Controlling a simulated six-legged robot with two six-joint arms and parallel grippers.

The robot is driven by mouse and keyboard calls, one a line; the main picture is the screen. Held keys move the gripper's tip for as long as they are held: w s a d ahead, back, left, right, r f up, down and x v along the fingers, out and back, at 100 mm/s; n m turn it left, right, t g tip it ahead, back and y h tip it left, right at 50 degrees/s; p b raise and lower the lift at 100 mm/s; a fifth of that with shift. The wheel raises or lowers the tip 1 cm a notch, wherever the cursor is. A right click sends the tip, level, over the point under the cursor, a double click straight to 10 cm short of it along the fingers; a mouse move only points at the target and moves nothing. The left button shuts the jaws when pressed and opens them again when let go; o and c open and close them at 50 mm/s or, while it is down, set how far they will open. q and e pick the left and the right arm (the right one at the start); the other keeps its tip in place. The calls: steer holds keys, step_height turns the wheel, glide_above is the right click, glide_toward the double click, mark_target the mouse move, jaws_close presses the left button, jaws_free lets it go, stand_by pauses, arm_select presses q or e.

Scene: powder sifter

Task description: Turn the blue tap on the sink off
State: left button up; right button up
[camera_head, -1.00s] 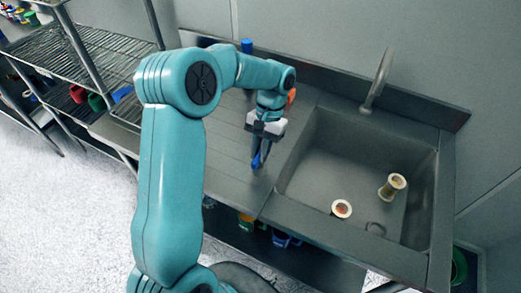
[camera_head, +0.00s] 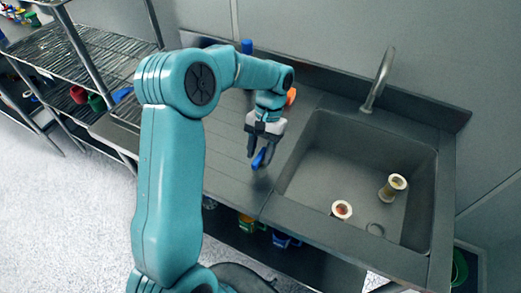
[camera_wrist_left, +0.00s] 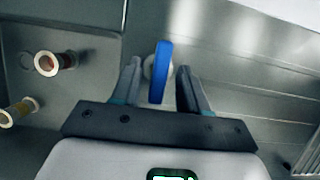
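The blue tap handle (camera_head: 259,158) shows at my left gripper's fingertips, above the counter left of the sink basin. In the left wrist view, the blue handle (camera_wrist_left: 160,72) is a narrow upright bar on a pale round base. My left gripper (camera_head: 264,152) is open and points down at it. In the wrist view, the fingers of my left gripper (camera_wrist_left: 158,85) stand on either side of the handle, with gaps visible on both sides. The sink (camera_head: 330,236) has a curved grey spout (camera_head: 378,80) at the back. My right gripper is not in view.
Two small spool-like containers (camera_head: 392,187) (camera_head: 342,209) stand in the basin near the drain (camera_head: 375,229). An orange object (camera_head: 291,96) and a blue object (camera_head: 247,46) are behind my left gripper. Wire shelves (camera_head: 88,55) are at the left. Coloured cups sit under the counter.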

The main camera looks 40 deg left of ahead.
arm_select(q)
steer(key=shift+r, duration=0.1)
steer(key=p+v, duration=0.1)
steer(key=v, duration=1.5)
steer(key=shift+r, duration=0.1)
steer(key=shift+s, duration=0.15)
